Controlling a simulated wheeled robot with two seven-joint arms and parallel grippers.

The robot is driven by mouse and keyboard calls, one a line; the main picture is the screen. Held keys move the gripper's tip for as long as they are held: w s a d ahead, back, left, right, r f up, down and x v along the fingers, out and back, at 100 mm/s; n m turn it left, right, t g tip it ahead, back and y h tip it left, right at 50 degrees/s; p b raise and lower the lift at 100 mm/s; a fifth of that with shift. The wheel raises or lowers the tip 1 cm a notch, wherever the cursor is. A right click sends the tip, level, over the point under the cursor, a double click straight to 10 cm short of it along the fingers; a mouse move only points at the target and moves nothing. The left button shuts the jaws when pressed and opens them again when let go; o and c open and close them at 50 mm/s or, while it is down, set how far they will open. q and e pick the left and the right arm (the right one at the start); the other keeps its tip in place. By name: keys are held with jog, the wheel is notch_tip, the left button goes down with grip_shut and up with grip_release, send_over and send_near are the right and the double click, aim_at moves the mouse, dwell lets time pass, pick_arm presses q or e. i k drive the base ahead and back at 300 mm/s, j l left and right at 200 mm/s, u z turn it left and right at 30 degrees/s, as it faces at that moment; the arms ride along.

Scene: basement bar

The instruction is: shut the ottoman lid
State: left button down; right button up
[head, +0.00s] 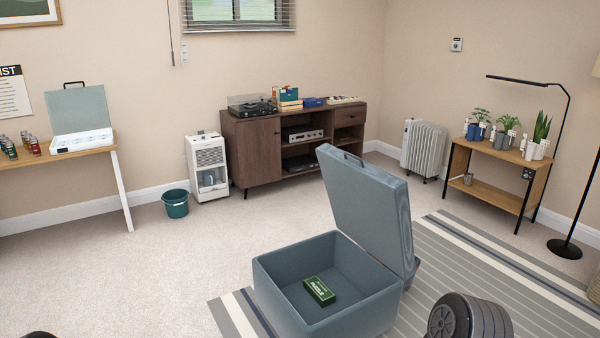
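The blue-grey ottoman (363,312) stands on the floor in the lower middle of the head view, partly on the striped rug. A small green box (319,291) lies inside on the ottoman's bottom. Neither of my grippers can be made out in the view.
A striped rug (480,265) extends right. Bare carpet (170,270) lies left. A teal bucket (175,204), dehumidifier (208,168) and wooden cabinet (255,154) stand behind.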

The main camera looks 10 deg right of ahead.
aim_at(370, 204)
jog(key=i+l+z, duration=0.25)
jog(key=i+z, duration=0.55)
jog(key=i, duration=0.15)
jog(key=i+z, duration=0.35)
jog(key=i, duration=0.15)
jog(key=i+j+z, duration=0.2)
jog(key=i+z, duration=0.2)
jog(key=i, duration=0.05)
